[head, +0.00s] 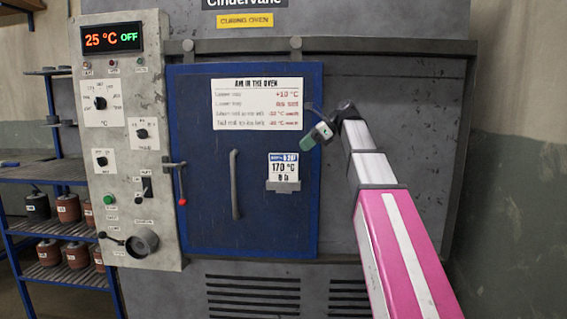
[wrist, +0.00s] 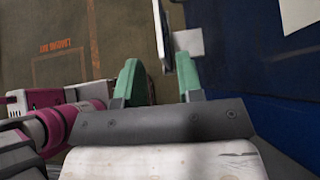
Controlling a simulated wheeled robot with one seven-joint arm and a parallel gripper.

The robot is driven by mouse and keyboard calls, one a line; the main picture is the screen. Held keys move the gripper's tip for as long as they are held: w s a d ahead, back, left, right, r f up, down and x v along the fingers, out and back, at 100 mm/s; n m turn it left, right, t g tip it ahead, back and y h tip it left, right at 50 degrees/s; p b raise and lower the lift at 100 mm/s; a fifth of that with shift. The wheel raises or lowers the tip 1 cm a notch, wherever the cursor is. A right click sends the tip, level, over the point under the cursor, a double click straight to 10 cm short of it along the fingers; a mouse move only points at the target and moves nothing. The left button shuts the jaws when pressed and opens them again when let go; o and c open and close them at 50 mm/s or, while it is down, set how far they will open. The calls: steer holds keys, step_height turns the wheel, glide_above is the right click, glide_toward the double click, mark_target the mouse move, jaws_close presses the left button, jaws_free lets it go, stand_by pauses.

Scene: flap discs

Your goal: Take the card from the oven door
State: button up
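The card (head: 284,160) is white with a blue top band and reads 170 °C. It sits upright in a small grey holder (head: 283,186) on the right part of the blue oven door (head: 210,225). My gripper (head: 316,134), with green fingers, is above and right of the card, apart from it. In the wrist view my gripper (wrist: 160,78) is open, with nothing clearly held between the fingers. A thin grey plate (wrist: 187,75) and a pale piece (wrist: 189,42) show by the right finger, steeply angled. I cannot tell which is card or holder.
A vertical grey handle (head: 235,185) stands left of the card. A white notice (head: 257,104) is above it. A red-tipped latch lever (head: 182,185) is at the door's left edge. The control panel (head: 130,140) and a blue shelf (head: 50,225) are further left.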

mark_target(282, 155)
steer(key=shift+f+x, duration=0.2)
steer(key=shift+x, duration=4.8)
steer(key=shift+s+d, duration=0.1)
steer(key=shift+s, duration=0.1)
steer(key=shift+f, duration=0.1)
jaws_close()
steer(key=shift+s, duration=0.1)
steer(key=shift+a+r, duration=0.2)
steer(key=shift+r, duration=0.45)
steer(key=shift+a+r, duration=0.2)
steer(key=shift+r, duration=0.5)
steer(key=shift+w+d+r, duration=0.1)
steer(key=shift+w+r, duration=0.05)
steer(key=shift+r, duration=1)
steer(key=shift+w+d+r, duration=0.15)
steer(key=shift+r, duration=1.05)
